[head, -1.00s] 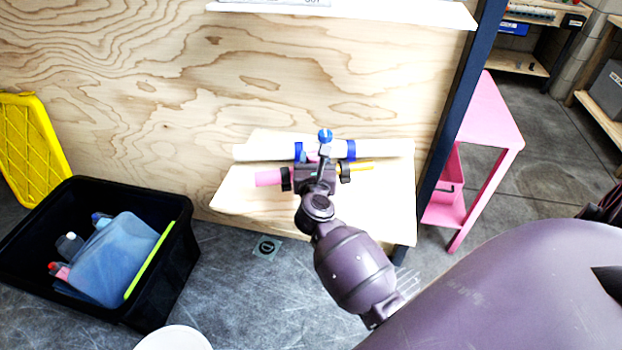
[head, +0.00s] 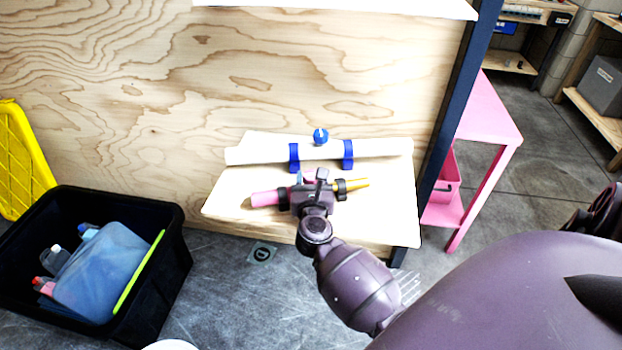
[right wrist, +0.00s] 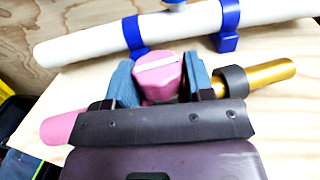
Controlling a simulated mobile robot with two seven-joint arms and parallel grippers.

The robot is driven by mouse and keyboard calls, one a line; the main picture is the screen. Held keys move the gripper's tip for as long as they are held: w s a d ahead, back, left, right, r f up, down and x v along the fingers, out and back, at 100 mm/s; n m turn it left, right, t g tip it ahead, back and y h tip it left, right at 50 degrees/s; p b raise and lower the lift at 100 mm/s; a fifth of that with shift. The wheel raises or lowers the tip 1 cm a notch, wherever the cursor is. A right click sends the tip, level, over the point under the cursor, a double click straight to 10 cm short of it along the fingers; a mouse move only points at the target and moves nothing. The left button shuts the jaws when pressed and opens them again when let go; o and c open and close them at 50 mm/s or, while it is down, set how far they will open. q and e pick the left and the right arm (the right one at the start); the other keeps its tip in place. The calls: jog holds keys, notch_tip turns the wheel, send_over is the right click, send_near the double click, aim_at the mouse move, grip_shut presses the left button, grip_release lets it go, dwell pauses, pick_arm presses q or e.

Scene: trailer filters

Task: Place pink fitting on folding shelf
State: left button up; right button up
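The pink fitting (head: 268,198) has a pink end at the left, a dark collar and a gold end (head: 354,184) at the right. It is over the pale wooden folding shelf (head: 235,212), in front of the white pipe; I cannot tell whether it touches the shelf. My right gripper (head: 318,180) is shut on its middle. In the right wrist view, the gripper's blue-grey fingers (right wrist: 160,88) flank the fitting's upright pink part (right wrist: 158,66), and the gripper body hides some of the fitting. My left gripper is not in view.
A white pipe (head: 255,154) with blue clamps (head: 348,154) runs along the shelf's back by the plywood wall (head: 120,90). A black bin (head: 150,285) with bottles stands at the left on the floor. A dark post (head: 456,110) and a pink table (head: 490,115) are at the right.

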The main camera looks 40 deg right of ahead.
jog(key=o, duration=0.4)
jog(key=shift+c, duration=0.2)
jog(key=shift+r, duration=0.1)
jog(key=shift+r, duration=0.25)
jog(key=s+a+f+n+t+y, duration=0.1)
jog(key=s+a+n+t+y, duration=0.1)
jog(key=s+a+n+y, duration=0.8)
jog(key=s+a+f+n+t, duration=0.15)
jog(key=s+n, duration=0.45)
jog(key=n, duration=0.9)
jog(key=s+f+n+g, duration=0.3)
jog(key=s+n, duration=0.4)
jog(key=n, duration=0.3)
jog(key=s+f+n+g+y, duration=0.1)
jog(key=s+f+n+g, duration=0.3)
jog(key=s+n, duration=0.3)
jog(key=d+f+n, duration=0.1)
jog(key=n, duration=0.2)
jog(key=shift+s+f, duration=0.15)
jog(key=shift+f, duration=0.25)
